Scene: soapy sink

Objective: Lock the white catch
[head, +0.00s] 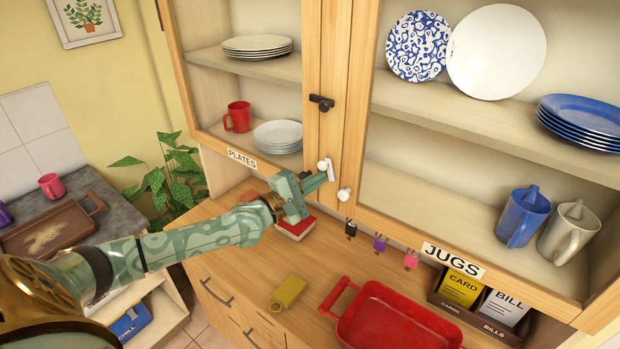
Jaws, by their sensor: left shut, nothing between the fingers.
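The white catch (331,169) is on the wooden frame between the two cupboard doors, near their lower edge. Its pale bar looks close to upright. One round white knob (322,166) is at its left and another (344,195) is lower right of it. My left gripper (326,179) reaches in from the left, with its shut fingertips at or very near the catch. I cannot tell whether they touch it. The fingers hide part of the catch's surroundings. My right gripper is out of view.
A black catch (321,102) sits higher on the same frame, lying across it. Below on the counter are a red tray (392,322), a yellow object (289,292) and a red-and-white object (295,228) under my gripper. Small coloured tags (380,243) hang under the right door.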

